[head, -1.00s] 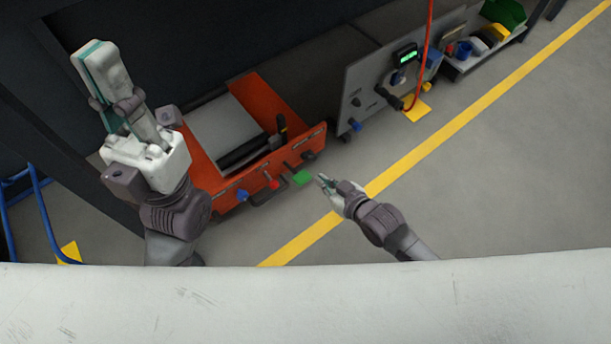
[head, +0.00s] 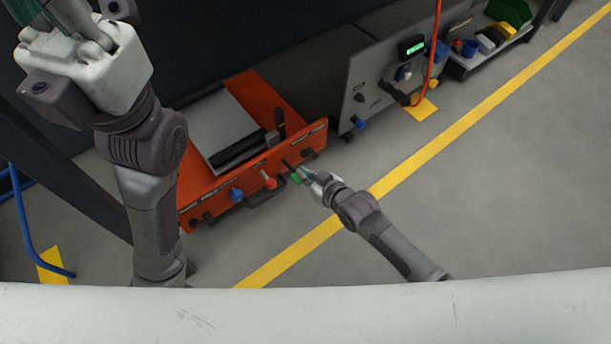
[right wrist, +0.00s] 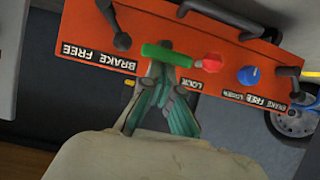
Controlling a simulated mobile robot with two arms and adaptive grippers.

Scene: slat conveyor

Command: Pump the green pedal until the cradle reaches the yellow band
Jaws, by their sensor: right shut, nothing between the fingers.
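The green pedal (head: 296,179) sticks out from the front of an orange cart (head: 256,160). In the right wrist view it is a green bar (right wrist: 167,54) across the front panel. My right gripper (head: 310,177) is shut and empty, its fingertips right at the pedal; in the right wrist view the fingertips (right wrist: 165,72) overlap the bar's lower edge. I cannot tell whether they press on it. A grey plate (head: 215,128), possibly the cradle, lies on the cart. I cannot make out a yellow band on it. My left gripper (head: 65,18) is cut off at the top left.
A red knob (right wrist: 210,62) and a blue knob (right wrist: 248,75) are beside the pedal. A grey panel (head: 375,85) with a green display and red hose stands to the right, near a shelf of bins. A yellow floor line (head: 440,140) crosses open floor at right.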

